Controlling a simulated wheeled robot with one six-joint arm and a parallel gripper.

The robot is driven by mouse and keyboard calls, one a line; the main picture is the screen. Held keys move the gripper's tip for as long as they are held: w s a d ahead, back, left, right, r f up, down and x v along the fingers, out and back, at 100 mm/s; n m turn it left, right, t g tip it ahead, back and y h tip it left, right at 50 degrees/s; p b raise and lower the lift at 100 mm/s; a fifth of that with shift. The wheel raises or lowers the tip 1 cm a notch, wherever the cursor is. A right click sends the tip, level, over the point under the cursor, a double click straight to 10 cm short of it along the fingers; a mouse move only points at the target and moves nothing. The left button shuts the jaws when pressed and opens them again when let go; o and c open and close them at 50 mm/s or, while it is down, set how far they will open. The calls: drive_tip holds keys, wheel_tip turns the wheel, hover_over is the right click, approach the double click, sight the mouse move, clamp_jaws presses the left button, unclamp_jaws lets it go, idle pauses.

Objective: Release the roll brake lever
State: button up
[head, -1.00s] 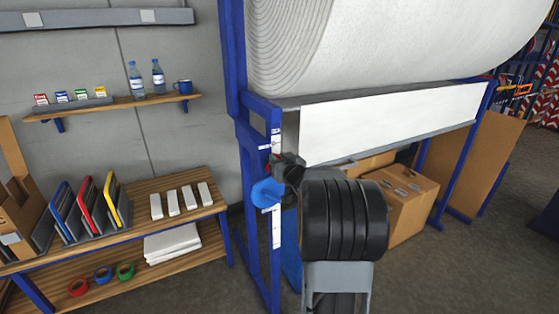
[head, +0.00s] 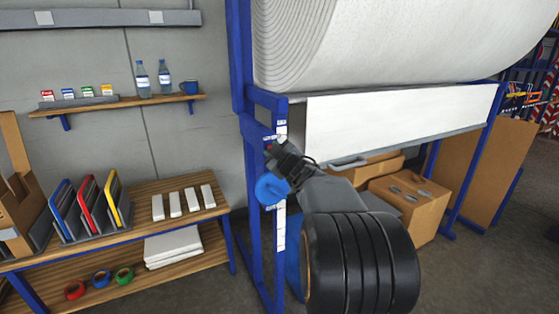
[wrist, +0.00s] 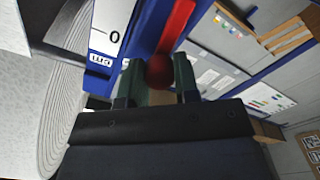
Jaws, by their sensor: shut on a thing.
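The roll brake lever shows in the wrist view as a red bar (wrist: 175,27) with a round dark red knob (wrist: 159,70) at its end. My gripper (wrist: 158,78) has one finger on each side of the knob and is shut on it. In the head view my gripper (head: 272,148) is at the blue frame post, left of the roll's lower edge; only a speck of red shows there, and the lever is mostly hidden. The large white roll (head: 400,40) hangs in the blue frame (head: 240,60) above.
A white scale strip (head: 279,232) runs down the post; a 0 mark (wrist: 112,36) lies beside the lever. A wooden bench (head: 140,195) with folders stands left, below a shelf (head: 115,105) with bottles and a mug. Cardboard boxes (head: 420,215) sit under the roll.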

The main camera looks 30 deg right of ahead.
drive_tip(key=shift+w+a+f+n+b, duration=0.15)
drive_tip(key=shift+a+n+b, duration=0.15)
drive_tip(key=shift+n+b, duration=0.35)
drive_tip(key=shift+s+a+f+n+b, duration=0.1)
drive_tip(key=shift+a+n+b, duration=0.35)
drive_tip(key=shift+n, duration=0.3)
drive_tip(key=shift+w+a+f+n+b, duration=0.1)
drive_tip(key=shift+a+f+n+b, duration=0.1)
drive_tip(key=shift+n+b, duration=0.45)
drive_tip(key=o, duration=0.9)
drive_tip(key=shift+o, duration=0.2)
drive_tip(key=s+a, duration=0.2)
drive_tip(key=s, duration=1.1)
drive_tip(key=shift+s+p, duration=0.35)
